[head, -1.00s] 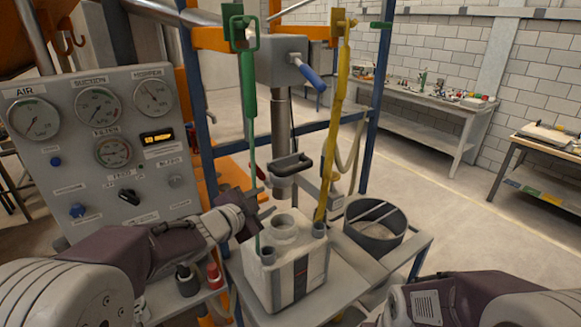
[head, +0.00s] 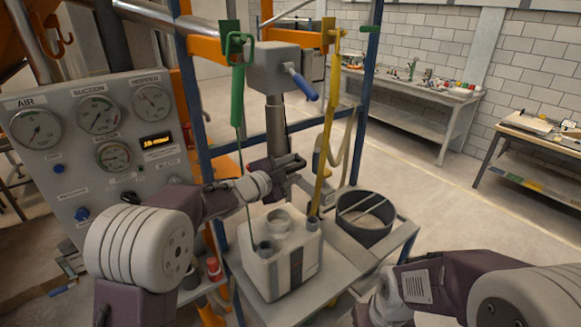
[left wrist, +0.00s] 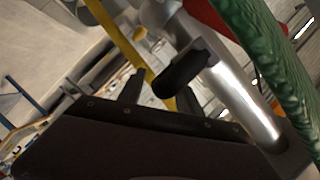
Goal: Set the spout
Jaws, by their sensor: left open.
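The spout appears to be the grey part with a black loop handle below the metal column (head: 277,128); in the head view my left gripper mostly covers it. My left gripper (head: 303,173) is open at the handle's height, over the white box with round necks (head: 283,262). In the left wrist view the black handle (left wrist: 185,70) lies close beyond the open fingers of my left gripper (left wrist: 160,88), beside the shiny column (left wrist: 240,100). I cannot tell whether the fingers touch it. My right gripper is out of view; only its arm shows at lower right.
A green hanging rod (head: 238,95) and a yellow one (head: 328,120) flank the column. The grey housing (head: 282,68) bears a blue lever (head: 302,84). A gauge panel (head: 95,150) stands left. A round dark sieve (head: 364,218) sits on the table right of the box.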

